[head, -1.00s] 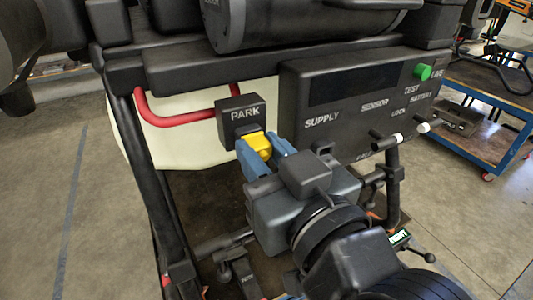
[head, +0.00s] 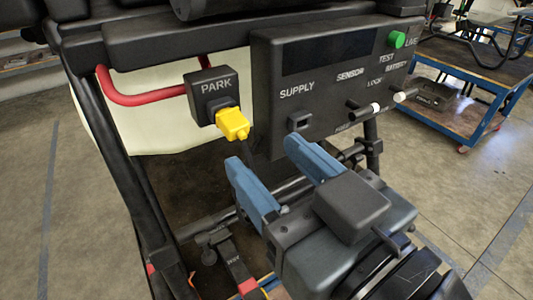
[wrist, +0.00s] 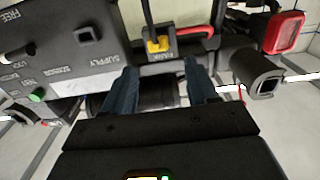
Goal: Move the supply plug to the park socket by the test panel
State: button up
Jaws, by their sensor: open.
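The yellow supply plug (head: 233,124) sits at the front of the black park socket (head: 209,88), which is marked PARK. The plug also shows in the wrist view (wrist: 157,44), against the socket. The test panel (head: 325,75) is just right of the socket, and its SUPPLY socket (head: 299,121) is empty. My gripper (head: 283,172) is open, with its blue fingers apart and nothing between them. It is below and to the right of the plug, clear of it. How deep the plug is seated cannot be told.
A red tube (head: 140,97) runs into the frame beside the park socket. The panel has a green button (head: 397,40) and two levers with white tips (head: 375,108). A blue cart (head: 465,115) stands at the right on open floor.

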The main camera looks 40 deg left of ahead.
aim_at(240, 128)
jog(key=c, duration=0.3)
jog(key=shift+d+n, duration=0.1)
jog(key=shift+n, duration=0.3)
jog(key=shift+c, duration=0.8)
jog(key=n, duration=0.1)
jog(key=n+p, duration=0.1)
jog(key=shift+d+r+n, duration=0.1)
jog(key=shift+d+n, duration=0.1)
jog(key=shift+n, duration=0.1)
jog(key=c, duration=0.3)
jog(key=n, duration=0.1)
jog(key=n+p, duration=0.1)
jog(key=n, duration=0.1)
jog(key=shift+s+d, duration=0.1)
jog(key=shift+d, duration=0.15)
jog(key=c, duration=0.3)
jog(key=n, duration=0.2)
jog(key=n+p, duration=0.1)
jog(key=shift+d+n, duration=0.25)
jog(key=shift+n, duration=0.15)
grip_shut()
jog(key=shift+p+x, duration=1.5)
jog(key=shift+x, duration=1.45)
